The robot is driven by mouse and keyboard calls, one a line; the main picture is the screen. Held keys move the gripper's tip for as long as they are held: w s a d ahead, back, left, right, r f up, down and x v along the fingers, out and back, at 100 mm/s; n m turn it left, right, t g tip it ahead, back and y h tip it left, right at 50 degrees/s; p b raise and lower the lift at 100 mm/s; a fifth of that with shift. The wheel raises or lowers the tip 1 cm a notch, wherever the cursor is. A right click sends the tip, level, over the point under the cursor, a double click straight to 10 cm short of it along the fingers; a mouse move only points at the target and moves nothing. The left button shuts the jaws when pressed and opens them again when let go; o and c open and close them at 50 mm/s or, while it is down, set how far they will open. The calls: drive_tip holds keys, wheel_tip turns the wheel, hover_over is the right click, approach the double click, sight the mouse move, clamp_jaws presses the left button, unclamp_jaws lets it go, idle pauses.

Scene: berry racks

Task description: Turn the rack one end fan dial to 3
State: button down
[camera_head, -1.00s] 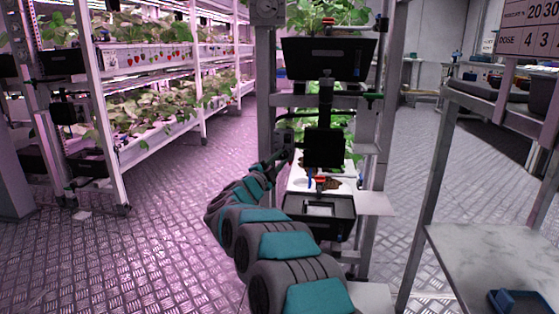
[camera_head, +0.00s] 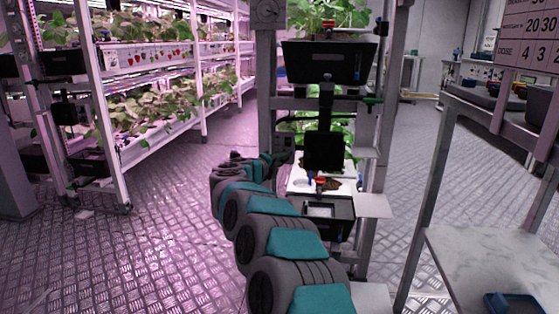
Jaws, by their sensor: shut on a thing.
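The rack one end post (camera_head: 266,70) stands in the middle of the view. A small dark control box (camera_head: 284,142) is on it at mid height. My gripper (camera_head: 273,158) is at this box, at the end of my grey and teal arm. It is shut on the fan dial there. The dial's face, its pointer and its numbers are hidden behind my gripper and wrist, so its setting cannot be read.
Black trays (camera_head: 328,62) with plants and a dark panel (camera_head: 323,152) are on the rack right of my gripper. A white side shelf (camera_head: 372,205) juts out. A marble-topped table (camera_head: 480,262) stands at the right. The floor (camera_head: 170,230) at left is clear.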

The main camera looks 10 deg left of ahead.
drive_tip(key=shift+d+m, duration=0.15)
drive_tip(key=shift+m, duration=0.55)
drive_tip(key=shift+g+y, duration=0.3)
drive_tip(key=c, duration=0.7)
unclamp_jaws()
drive_tip(key=shift+o, duration=0.2)
drive_tip(key=v, duration=0.7)
drive_tip(key=shift+s, duration=0.4)
